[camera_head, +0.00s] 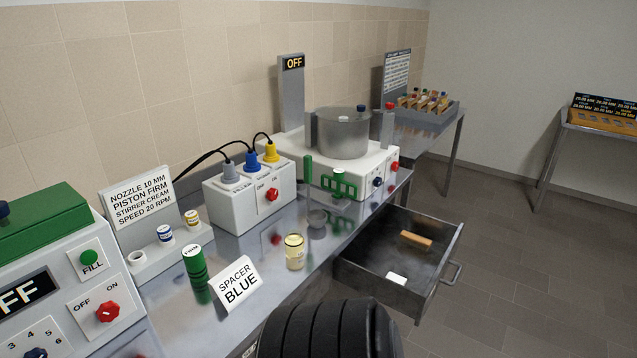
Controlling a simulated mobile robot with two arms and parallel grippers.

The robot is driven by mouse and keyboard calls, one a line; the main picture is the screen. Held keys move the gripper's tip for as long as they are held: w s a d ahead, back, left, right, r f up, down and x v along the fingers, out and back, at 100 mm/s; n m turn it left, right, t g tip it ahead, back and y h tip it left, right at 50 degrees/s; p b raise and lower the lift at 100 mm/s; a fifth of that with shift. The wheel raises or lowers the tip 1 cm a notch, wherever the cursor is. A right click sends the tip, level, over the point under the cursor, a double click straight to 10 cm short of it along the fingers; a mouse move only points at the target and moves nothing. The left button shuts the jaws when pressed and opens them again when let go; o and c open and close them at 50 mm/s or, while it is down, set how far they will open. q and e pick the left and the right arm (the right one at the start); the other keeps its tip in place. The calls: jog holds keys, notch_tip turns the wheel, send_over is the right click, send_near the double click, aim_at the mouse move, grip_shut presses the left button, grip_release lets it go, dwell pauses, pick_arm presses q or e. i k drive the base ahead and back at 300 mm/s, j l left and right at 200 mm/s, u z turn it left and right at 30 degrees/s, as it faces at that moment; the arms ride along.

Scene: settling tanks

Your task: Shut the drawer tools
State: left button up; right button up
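A dark grey metal drawer (345,267) stands pulled out from under the steel bench, open towards the right. Its handle (452,272) is on the front panel at the right. Inside lie an orange-brown block (416,240) and a small white piece (397,279). No name on the drawer is readable from here. Neither of my grippers shows. A black ribbed part at the bottom middle, likely mine, hides some of the bench below the drawer.
The steel bench (268,262) carries a jar (294,251), a green cylinder (194,267), a "SPACER BLUE" sign (236,284), a plug box (249,196) and a machine with a metal pot (342,133). Grey floor (520,270) is clear right of the drawer.

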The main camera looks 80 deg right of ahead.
aim_at(364, 264)
jog(key=z, duration=1)
jog(key=k+z, duration=0.1)
jog(key=z, duration=0.85)
jog(key=k+z, duration=0.1)
jog(key=z, duration=1.4)
jog(key=k, duration=0.05)
